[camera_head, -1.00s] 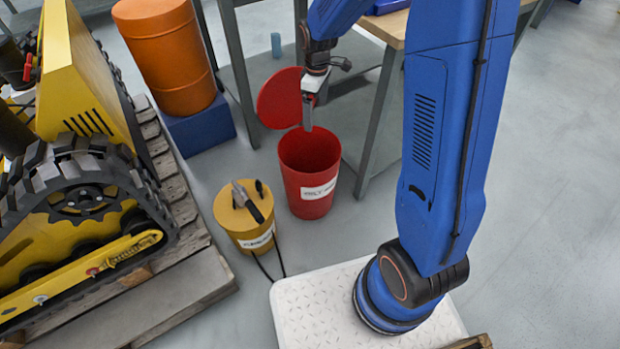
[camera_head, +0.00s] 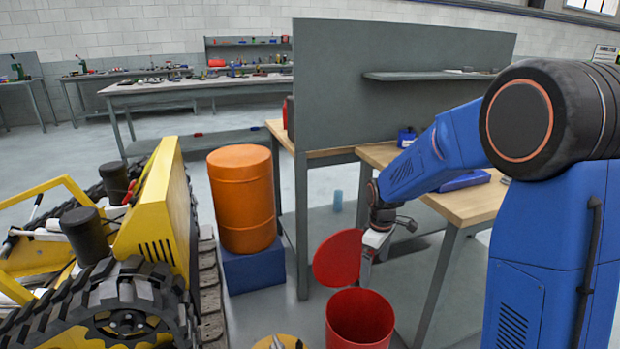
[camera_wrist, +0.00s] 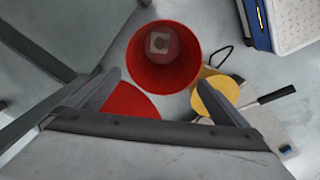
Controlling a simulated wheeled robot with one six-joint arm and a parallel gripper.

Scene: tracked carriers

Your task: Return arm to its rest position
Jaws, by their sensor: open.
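My gripper (camera_head: 368,268) hangs pointing down just above the red bin (camera_head: 360,322) in the head view. In the wrist view its two fingers stand apart, with nothing between them, so my gripper (camera_wrist: 168,95) is open and empty. The red bin (camera_wrist: 140,75) is open, and a pale piece (camera_wrist: 160,43) lies at its bottom. Its round red lid (camera_head: 338,258) stands raised behind the bin in the head view. My blue arm reaches in from the right over the wooden bench.
A wooden bench (camera_head: 470,206) with grey legs stands right of the bin. An orange drum (camera_head: 243,200) rests on a blue block (camera_head: 252,268). A yellow tracked machine (camera_head: 150,225) fills the left. A yellow can (camera_wrist: 218,95) stands beside the bin.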

